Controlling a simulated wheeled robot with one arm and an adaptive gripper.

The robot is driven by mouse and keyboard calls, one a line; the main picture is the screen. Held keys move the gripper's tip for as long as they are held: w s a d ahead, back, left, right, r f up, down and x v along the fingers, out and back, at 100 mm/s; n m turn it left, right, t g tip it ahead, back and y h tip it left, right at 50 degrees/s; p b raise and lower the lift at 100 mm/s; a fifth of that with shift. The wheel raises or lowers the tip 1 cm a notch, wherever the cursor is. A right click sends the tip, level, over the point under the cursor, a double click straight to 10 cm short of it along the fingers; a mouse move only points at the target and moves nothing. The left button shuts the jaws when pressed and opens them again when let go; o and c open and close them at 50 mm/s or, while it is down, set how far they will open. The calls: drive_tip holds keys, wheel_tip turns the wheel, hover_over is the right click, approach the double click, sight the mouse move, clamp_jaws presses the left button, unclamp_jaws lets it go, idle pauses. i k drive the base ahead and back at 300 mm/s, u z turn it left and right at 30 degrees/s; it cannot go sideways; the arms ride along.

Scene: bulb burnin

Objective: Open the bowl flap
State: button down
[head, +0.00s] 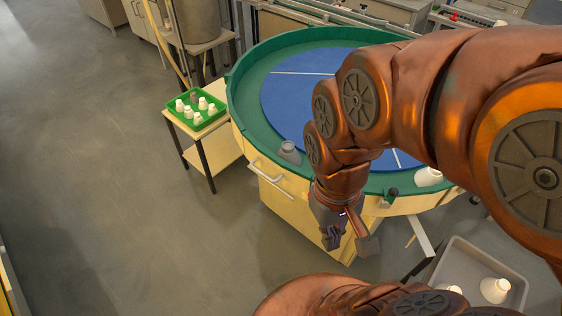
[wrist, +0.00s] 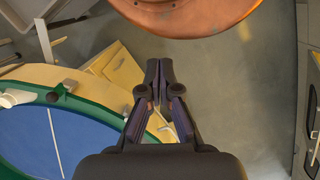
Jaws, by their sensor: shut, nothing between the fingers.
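The round bowl (head: 236,95) has a green rim and a blue floor with white lines. It also shows at the lower left of the wrist view (wrist: 20,75). A small dark knob (head: 391,193) stands on its near rim; in the wrist view it is at the rim's top (wrist: 68,85). I cannot tell for sure which part is the flap. My gripper (head: 335,238) is low outside the near rim, beside the cabinet front, pointing down. In the wrist view its fingers (wrist: 160,68) are together and empty, apart from the rim.
A pale handle bar (head: 276,179) juts from the bowl's near left side. A white strip (head: 421,240) slopes down at the right toward a grey tray (head: 452,262) with white bulbs. A green tray (head: 222,122) of bulbs stands on a side table. Floor at left is clear.

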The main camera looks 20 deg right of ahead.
sight(283, 174)
drive_tip(key=k, duration=1.3)
drive_tip(key=u, duration=0.75)
drive_tip(key=i, duration=1.05)
drive_tip(key=u, duration=0.25)
